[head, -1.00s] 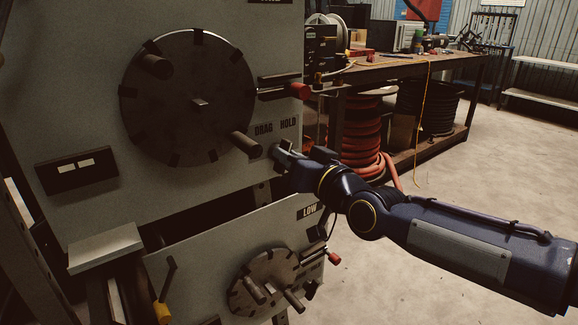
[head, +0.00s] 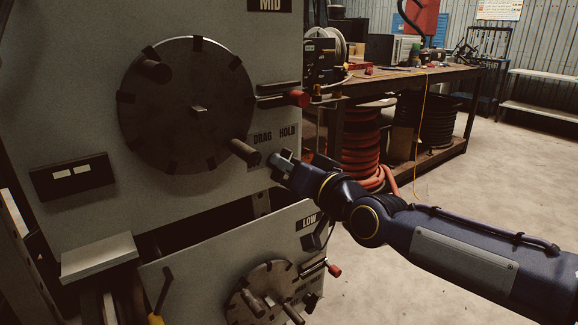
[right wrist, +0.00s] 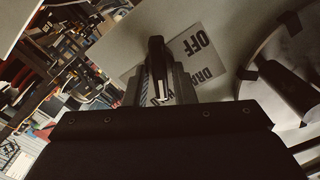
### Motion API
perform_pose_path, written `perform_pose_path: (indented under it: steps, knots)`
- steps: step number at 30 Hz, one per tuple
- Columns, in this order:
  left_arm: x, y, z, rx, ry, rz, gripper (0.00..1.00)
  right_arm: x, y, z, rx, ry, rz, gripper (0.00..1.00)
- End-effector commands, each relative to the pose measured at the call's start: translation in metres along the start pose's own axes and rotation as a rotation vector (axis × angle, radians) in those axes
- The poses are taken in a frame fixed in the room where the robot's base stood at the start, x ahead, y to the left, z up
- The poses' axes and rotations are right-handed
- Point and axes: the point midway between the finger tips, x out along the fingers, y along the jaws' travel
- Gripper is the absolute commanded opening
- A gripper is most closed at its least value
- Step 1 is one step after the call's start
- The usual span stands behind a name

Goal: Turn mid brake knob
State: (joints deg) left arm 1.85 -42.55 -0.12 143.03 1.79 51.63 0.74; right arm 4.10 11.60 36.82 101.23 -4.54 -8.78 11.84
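The mid panel (head: 225,205) carries a large dark disc (head: 185,125) with short pegs. A label plate reading DRAG HOLD (head: 268,137) is at its lower right. My right gripper (head: 281,160) is just below this plate, close to the panel's right edge. In the right wrist view, a dark bar-shaped knob (right wrist: 156,55) stands in front of the label plate reading OFF (right wrist: 198,45). The fingers (right wrist: 163,90) are apart, with the knob seen between them; I cannot tell whether they touch it. In the head view the knob is not clearly visible. My left gripper is out of view.
A red-tipped lever (head: 297,98) sticks out above the label plate. The low panel (head: 205,265) below has a smaller disc (head: 262,290) and another red-tipped lever (head: 334,270). A workbench (head: 400,75) with red hose coils (head: 360,150) stands behind. The floor to the right is clear.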

Motion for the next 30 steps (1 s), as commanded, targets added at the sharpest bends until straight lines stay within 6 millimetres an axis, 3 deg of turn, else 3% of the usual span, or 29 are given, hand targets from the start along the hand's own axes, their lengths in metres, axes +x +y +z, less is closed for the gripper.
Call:
perform_pose_path:
  steps: [3, 14, 22, 30]
  knots:
    - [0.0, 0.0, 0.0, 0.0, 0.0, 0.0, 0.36, 0.0, 0.0, 0.0, -0.001, 0.0, 0.0, 0.35]
    - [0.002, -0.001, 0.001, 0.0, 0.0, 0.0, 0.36, -0.004, 0.001, 0.0, -0.002, 0.001, 0.0, 0.35]
    - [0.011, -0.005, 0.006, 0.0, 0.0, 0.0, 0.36, -0.028, 0.004, 0.002, -0.006, 0.002, 0.007, 0.35]
    - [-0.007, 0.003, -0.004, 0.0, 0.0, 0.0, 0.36, -0.044, 0.002, -0.006, -0.001, 0.009, 0.008, 0.35]
